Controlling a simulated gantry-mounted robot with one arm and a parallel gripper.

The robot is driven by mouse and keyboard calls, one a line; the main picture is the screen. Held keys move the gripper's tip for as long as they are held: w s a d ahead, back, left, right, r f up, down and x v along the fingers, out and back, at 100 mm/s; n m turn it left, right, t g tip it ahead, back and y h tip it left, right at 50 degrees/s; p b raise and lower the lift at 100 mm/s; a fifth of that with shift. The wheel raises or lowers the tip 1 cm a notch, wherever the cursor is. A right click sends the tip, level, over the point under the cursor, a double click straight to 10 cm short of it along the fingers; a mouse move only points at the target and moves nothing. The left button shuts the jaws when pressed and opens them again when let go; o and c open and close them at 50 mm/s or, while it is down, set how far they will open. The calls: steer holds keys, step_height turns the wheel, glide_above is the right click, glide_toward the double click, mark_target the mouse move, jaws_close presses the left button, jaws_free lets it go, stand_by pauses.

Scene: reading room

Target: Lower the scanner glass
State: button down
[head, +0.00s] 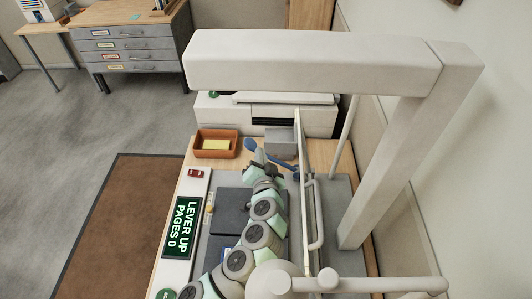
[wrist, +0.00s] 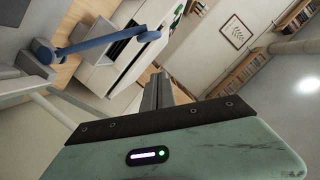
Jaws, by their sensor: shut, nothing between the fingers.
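The scanner glass (head: 302,175) shows nearly edge-on in the head view, standing raised along the right of the scanner bed, with a pale tubular handle (head: 317,220) beside it. A blue lever (head: 285,168) with a rounded end lies beyond my arm near a grey box; it also shows in the wrist view (wrist: 95,40). My gripper (head: 262,170) is near the lever in the head view; whether they touch is unclear. In the wrist view the fingers (wrist: 157,88) are together and empty, apart from the lever in the picture. A display (head: 184,227) reads "LEVER UP PAGES 0".
A dark cradle (head: 233,205) lies under my arm. An orange tray (head: 215,153) with a yellow pad sits left of the lever. A red switch (head: 195,173) is on the front panel. A white machine (head: 230,112) stands behind; a thick beige frame (head: 310,60) overhangs the right side.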

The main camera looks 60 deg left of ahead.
glide_above(252, 145)
steer(key=d, duration=0.4)
steer(key=f, duration=0.2)
steer(key=shift+s+a+f, duration=0.15)
steer(key=shift+a+f, duration=0.3)
steer(key=shift+f, duration=0.15)
steer(key=shift+s+a+f, duration=0.15)
steer(key=shift+a+f, duration=0.3)
steer(key=shift+f, duration=0.1)
steer(key=shift+s+a+f, duration=0.15)
steer(key=shift+f, duration=0.15)
